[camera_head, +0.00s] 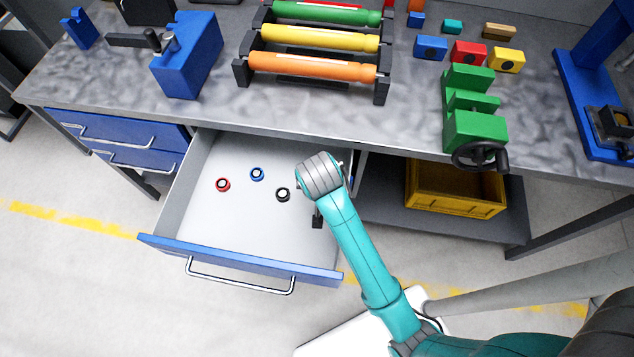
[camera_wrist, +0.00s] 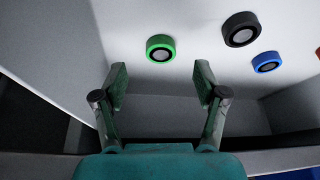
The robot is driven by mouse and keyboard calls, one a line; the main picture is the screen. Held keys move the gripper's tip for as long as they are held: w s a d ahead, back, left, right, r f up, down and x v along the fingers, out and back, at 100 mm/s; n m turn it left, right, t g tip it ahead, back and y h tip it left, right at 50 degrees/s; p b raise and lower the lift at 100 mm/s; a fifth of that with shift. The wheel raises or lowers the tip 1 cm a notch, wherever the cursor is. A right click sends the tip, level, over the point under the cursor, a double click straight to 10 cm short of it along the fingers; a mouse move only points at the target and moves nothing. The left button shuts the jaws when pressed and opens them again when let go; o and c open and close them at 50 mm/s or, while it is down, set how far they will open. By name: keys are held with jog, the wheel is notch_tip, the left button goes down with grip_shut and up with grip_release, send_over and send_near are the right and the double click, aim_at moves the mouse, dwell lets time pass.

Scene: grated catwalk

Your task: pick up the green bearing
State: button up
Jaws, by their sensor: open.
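The green bearing (camera_wrist: 160,48) lies flat on the white drawer floor, a ring with a grey centre, near the top middle of the wrist view. In the head view it does not show; my arm covers that part of the drawer. My gripper (camera_wrist: 161,80) is open and empty, its two fingers apart on either side of the bearing's line, with the bearing beyond the fingertips. In the head view a dark part of my gripper (camera_head: 318,216) shows over the drawer's right side.
The open drawer (camera_head: 240,249) also holds a black bearing (camera_head: 282,194), a blue bearing (camera_head: 257,174) and a red bearing (camera_head: 222,185), left of my arm. Its walls stand close around my gripper. The workbench (camera_head: 300,110) overhangs behind, with a green vise (camera_head: 474,127) on its edge.

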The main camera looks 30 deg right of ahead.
jog(key=shift+x, duration=2.7)
jog(key=shift+w+d+r, duration=0.1)
jog(key=shift+w, duration=0.1)
jog(key=c, duration=1.3)
jog(key=shift+o, duration=0.2)
jog(key=shift+r, duration=0.1)
